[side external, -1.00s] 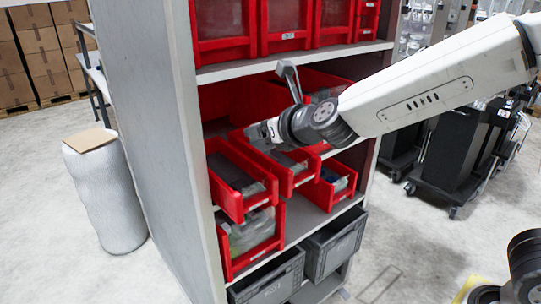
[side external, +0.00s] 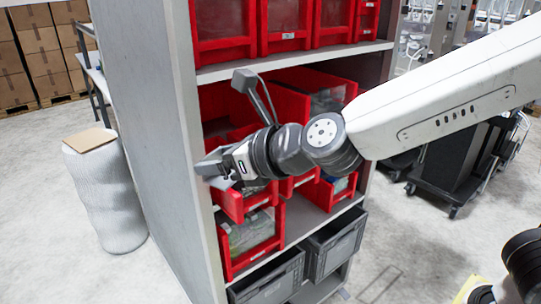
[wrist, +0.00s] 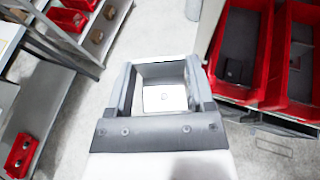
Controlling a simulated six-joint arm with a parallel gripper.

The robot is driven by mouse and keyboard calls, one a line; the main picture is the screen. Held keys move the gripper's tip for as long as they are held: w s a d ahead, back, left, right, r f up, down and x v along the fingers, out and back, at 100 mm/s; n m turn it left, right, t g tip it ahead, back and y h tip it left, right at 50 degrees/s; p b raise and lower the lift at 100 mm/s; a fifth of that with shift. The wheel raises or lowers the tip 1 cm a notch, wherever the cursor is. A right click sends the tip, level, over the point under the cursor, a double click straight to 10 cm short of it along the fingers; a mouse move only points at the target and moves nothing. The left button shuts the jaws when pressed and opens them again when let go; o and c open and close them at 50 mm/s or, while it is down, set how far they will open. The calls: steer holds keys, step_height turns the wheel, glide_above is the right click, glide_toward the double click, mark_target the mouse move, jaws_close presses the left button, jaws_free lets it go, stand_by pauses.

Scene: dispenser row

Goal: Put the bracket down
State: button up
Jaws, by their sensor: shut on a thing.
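My gripper (side external: 212,168) is at the left front of the shelf rack, above and in front of the left red bin of the middle row. In the side view only a small grey part of the bracket (side external: 222,183) shows below the fingers. The bracket hangs in the air, clear of the bins in the wrist view.
The left red bin (side external: 262,203) of the middle row is close below my gripper. More red bins (wrist: 238,45) lie to the right in the wrist view. The rack's grey side panel (side external: 160,170) is just left of the gripper.

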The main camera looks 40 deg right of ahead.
steer(key=s+a+r+n+g+y, duration=0.1)
steer(key=s+a+n+g+y, duration=0.1)
steer(key=s+a, duration=0.7)
steer(key=shift+r+n+y, duration=0.2)
steer(key=shift+n+y, duration=0.6)
steer(key=shift+y, duration=0.1)
steer(key=shift+r, duration=0.25)
step_height(320, 180, up, 5)
steer(key=m+t, duration=0.1)
glide_above(225, 186)
steer(key=w+d+m+h, duration=0.15)
steer(key=w+d, duration=0.25)
steer(key=d, duration=0.6)
steer(key=d+t+h, duration=0.1)
steer(key=d+h, duration=0.1)
steer(key=d, duration=1.3)
step_height(225, 186, down, 6)
steer(key=shift+w+d+m, duration=0.25)
steer(key=shift+m, duration=0.2)
steer(key=shift+f, duration=0.1)
